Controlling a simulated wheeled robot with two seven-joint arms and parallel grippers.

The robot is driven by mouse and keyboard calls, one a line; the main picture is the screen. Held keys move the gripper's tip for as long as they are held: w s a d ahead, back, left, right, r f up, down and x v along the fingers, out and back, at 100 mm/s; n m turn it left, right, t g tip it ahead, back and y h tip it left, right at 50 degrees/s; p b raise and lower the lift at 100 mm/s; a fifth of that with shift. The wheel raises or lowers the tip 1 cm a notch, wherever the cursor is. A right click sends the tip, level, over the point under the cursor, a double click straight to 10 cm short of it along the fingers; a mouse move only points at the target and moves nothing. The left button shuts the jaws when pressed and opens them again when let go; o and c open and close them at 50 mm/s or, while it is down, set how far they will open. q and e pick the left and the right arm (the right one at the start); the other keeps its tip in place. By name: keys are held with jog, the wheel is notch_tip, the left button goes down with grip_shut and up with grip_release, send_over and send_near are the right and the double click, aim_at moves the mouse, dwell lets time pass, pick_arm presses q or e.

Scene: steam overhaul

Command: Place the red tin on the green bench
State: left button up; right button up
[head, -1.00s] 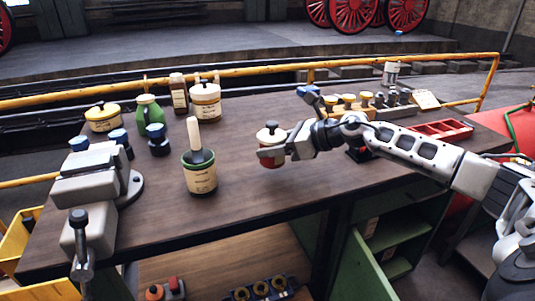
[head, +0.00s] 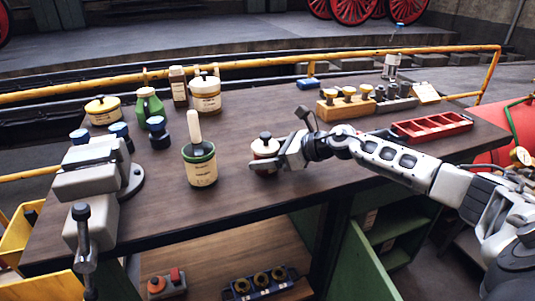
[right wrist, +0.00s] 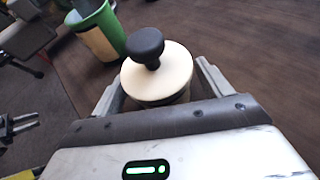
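The red tin (head: 263,154), with a cream lid and black knob, is upright at the middle of the bench. The bench has a brown wooden top (head: 235,190) and green sides and open green door (head: 362,265). My right gripper (head: 265,164) has its fingers around the tin's body and looks shut on it. In the right wrist view the tin's lid (right wrist: 160,78) sits between the two fingertips (right wrist: 159,72); its body is mostly hidden under the lid. The tin's base is at or very near the bench top; I cannot tell whether it touches.
A green-and-cream pot (head: 200,172) with a light handle stands left of the tin. A grey vice (head: 95,185) is at the left end. Jars and a green bottle (head: 148,106) stand behind. A red tray (head: 432,126) and wooden block (head: 345,108) lie right. The front middle is clear.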

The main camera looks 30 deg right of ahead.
jog(key=b+v, duration=0.2)
jog(key=v, duration=0.6)
jog(key=shift+s+d, duration=0.15)
jog(key=shift+s+d+r, duration=0.1)
jog(key=shift+s+r, duration=0.05)
jog(key=shift+s, duration=0.15)
jog(key=shift+s+d+r+p, duration=0.2)
jog(key=shift+s+r+p, duration=0.1)
jog(key=shift+p, duration=0.1)
jog(key=shift+s+d+r, duration=0.1)
jog(key=shift+s+d, duration=0.05)
jog(key=shift+s+d+r+p, duration=0.2)
jog(key=shift+s+d+p, duration=0.15)
jog(key=shift+p, duration=0.2)
jog(key=shift+s+r, duration=0.1)
jog(key=shift+s, duration=0.05)
pick_arm(q)
jog(key=shift+a, duration=0.1)
pick_arm(e)
jog(key=shift+d, duration=0.1)
